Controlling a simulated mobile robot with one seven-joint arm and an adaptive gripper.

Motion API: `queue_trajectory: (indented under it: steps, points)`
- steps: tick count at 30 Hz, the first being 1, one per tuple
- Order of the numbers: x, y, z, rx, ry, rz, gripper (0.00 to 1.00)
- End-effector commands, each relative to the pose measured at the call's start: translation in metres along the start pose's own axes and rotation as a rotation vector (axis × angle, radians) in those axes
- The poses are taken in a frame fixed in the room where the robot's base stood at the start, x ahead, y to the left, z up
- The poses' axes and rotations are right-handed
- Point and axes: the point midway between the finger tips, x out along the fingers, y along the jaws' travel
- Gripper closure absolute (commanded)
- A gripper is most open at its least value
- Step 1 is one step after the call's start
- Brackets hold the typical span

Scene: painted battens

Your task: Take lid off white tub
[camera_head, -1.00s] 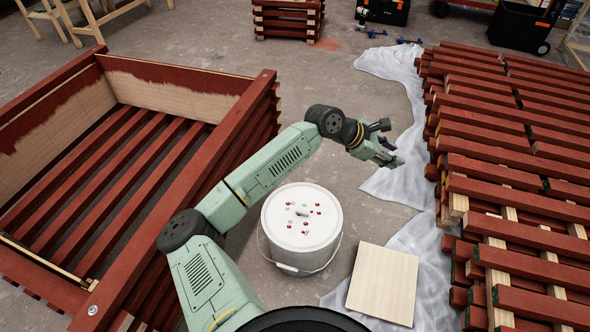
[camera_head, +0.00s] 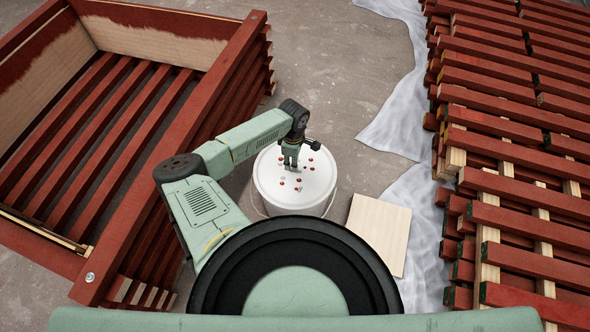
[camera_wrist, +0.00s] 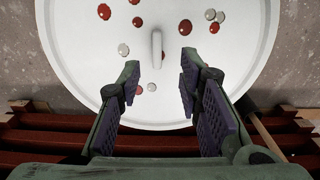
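The white tub (camera_head: 284,211) stands on the floor with its round white lid (camera_head: 310,192) on top. The lid is spotted with red and grey drops, and in the wrist view the lid (camera_wrist: 210,60) carries a small upright white handle (camera_wrist: 156,49) near its middle. My gripper (camera_head: 290,168) is over the lid, pointing down. In the wrist view my gripper (camera_wrist: 157,75) is open, its two fingers apart with the handle lying ahead of and between them. Nothing is held. The tub's wire bail is mostly hidden in the head view.
A red slatted crate (camera_head: 215,100) stands close on the left. Stacked red battens (camera_head: 520,130) fill the right, beside a white sheet (camera_head: 400,120). A pale wooden board (camera_head: 379,230) lies to the right of the tub. Bare floor lies behind the tub.

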Motion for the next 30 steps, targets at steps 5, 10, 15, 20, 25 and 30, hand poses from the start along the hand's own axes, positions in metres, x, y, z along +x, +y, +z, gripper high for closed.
queue_trajectory:
  steps: [5,10,15,20,25,30]
  points:
    - [0.027,0.002,0.007,-0.002,-0.005,-0.004,0.68]
    - [0.045,0.002,0.006,-0.001,-0.003,-0.002,0.68]
    - [0.047,0.003,0.005,0.0,-0.002,0.0,0.68]
    - [0.047,0.003,0.005,0.0,-0.002,0.0,0.72]
    - [0.047,0.003,0.005,-0.001,-0.002,0.0,0.83]
    - [0.047,0.003,0.005,-0.001,-0.002,0.0,0.95]
